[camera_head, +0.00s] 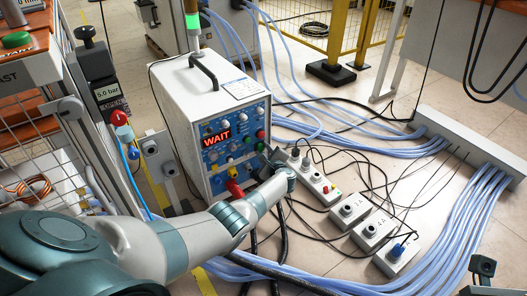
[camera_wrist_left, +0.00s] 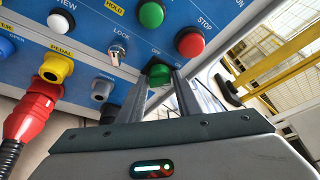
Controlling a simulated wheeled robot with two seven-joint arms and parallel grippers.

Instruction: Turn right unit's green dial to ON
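The white unit with a blue front panel (camera_head: 238,140) stands mid-picture in the head view and shows a red WAIT display (camera_head: 216,137). Its green dial (camera_wrist_left: 158,74) sits low on the panel in the left wrist view, below a green button (camera_wrist_left: 151,14) and left of a red STOP button (camera_wrist_left: 190,42). My left gripper (camera_wrist_left: 161,77) is open, with its two dark fingertips on either side of the dial. I cannot tell whether they touch it. The fingers partly cover the dial and its markings. My right gripper (camera_head: 483,266) shows only partly at the lower right, away from the unit.
A red plug (camera_wrist_left: 32,108) and yellow connector (camera_wrist_left: 55,70) stick out left of my left gripper. Grey socket boxes (camera_head: 348,210) and blue cables (camera_head: 455,235) lie on the floor at right. A wire cage (camera_head: 35,160) stands at left.

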